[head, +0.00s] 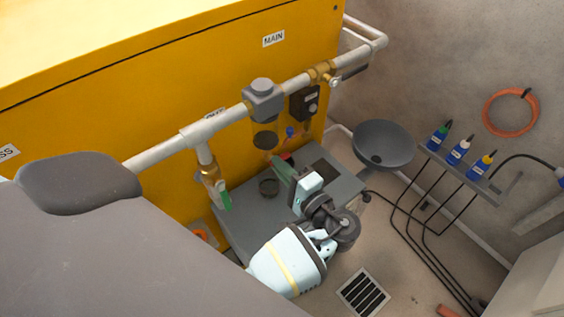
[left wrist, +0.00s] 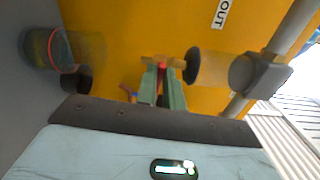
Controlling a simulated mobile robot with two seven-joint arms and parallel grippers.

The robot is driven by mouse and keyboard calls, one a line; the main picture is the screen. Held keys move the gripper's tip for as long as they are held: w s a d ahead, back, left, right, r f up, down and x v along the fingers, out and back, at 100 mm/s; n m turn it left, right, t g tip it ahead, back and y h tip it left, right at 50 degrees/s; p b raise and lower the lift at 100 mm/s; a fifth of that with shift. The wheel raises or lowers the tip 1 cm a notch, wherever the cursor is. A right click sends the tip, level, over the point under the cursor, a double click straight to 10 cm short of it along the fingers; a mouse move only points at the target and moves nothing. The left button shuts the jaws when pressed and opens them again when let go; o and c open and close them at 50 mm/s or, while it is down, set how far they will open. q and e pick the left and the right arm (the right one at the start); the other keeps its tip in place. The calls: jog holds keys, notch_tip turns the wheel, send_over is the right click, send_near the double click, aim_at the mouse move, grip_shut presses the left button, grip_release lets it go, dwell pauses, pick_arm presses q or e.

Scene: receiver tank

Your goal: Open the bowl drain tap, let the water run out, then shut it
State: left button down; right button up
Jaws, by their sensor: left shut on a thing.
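The clear filter bowl (head: 265,137) hangs under a grey head on the pipe. In the left wrist view the bowl (left wrist: 214,68) lies sideways, with a black end cap. The brass drain tap (left wrist: 163,62) sits at that end; its red handle (left wrist: 161,71) shows between my fingertips. My left gripper (head: 284,170) is shut on the red handle, its green fingers (left wrist: 161,85) on either side. The fingers partly hide the tap, so I cannot tell its position. No running water shows, and the water level is unclear. My right gripper is not in view.
A grey basin (head: 384,145) and bottle shelf (head: 470,175) are right.

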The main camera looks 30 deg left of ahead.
pick_arm(q)
jog(key=shift+n+b, duration=0.3)
jog(key=shift+n, duration=0.3)
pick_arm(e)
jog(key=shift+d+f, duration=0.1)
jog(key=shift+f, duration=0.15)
pick_arm(q)
jog(key=c, duration=1.5)
grip_release()
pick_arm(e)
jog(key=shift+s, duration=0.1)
